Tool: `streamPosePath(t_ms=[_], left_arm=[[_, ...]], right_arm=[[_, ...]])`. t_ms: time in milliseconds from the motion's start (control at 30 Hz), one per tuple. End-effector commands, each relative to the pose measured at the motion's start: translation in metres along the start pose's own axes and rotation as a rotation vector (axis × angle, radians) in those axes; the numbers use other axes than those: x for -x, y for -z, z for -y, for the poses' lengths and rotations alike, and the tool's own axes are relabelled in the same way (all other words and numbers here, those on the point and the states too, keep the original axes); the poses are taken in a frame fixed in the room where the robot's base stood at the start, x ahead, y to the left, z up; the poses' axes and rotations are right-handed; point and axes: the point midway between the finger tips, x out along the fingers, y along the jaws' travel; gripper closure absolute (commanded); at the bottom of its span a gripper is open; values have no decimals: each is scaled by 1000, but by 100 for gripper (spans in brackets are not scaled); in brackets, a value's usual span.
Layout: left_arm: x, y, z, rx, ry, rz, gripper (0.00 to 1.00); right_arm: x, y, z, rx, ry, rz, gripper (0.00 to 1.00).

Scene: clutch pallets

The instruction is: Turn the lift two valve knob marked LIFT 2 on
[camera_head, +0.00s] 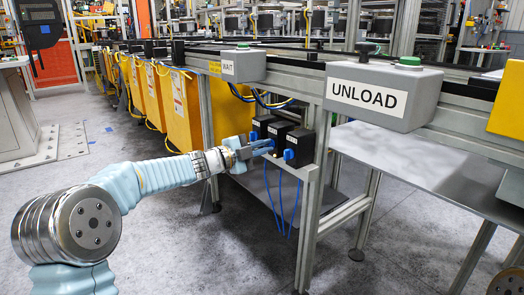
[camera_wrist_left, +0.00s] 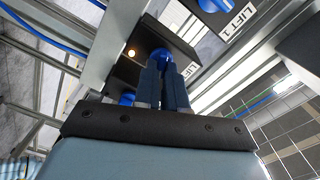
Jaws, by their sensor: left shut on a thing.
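Three black valve boxes with blue knobs sit in a row on the frame. My left gripper (camera_head: 268,148) reaches the middle box (camera_head: 279,131) from the left. In the left wrist view its two dark fingers (camera_wrist_left: 165,85) are shut on the blue knob (camera_wrist_left: 160,54) of the middle box. My right gripper is not in view.
The nearest box's blue knob (camera_head: 288,154) is close beside my fingers. A small amber light (camera_wrist_left: 131,53) glows near the held knob. Blue hoses (camera_head: 281,205) hang below the boxes.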

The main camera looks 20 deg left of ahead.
Motion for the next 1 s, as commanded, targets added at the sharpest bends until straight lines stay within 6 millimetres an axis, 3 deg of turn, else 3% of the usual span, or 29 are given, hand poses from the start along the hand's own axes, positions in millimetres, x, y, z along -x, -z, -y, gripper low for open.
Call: streamPosePath(t_ms=[500, 1000], left_arm=[[0, -2, -6, -367, -4, 0, 100], [0, -2, -6, -450, -5, 0, 100]], right_arm=[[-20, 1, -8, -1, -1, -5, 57], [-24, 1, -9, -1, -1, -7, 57]])
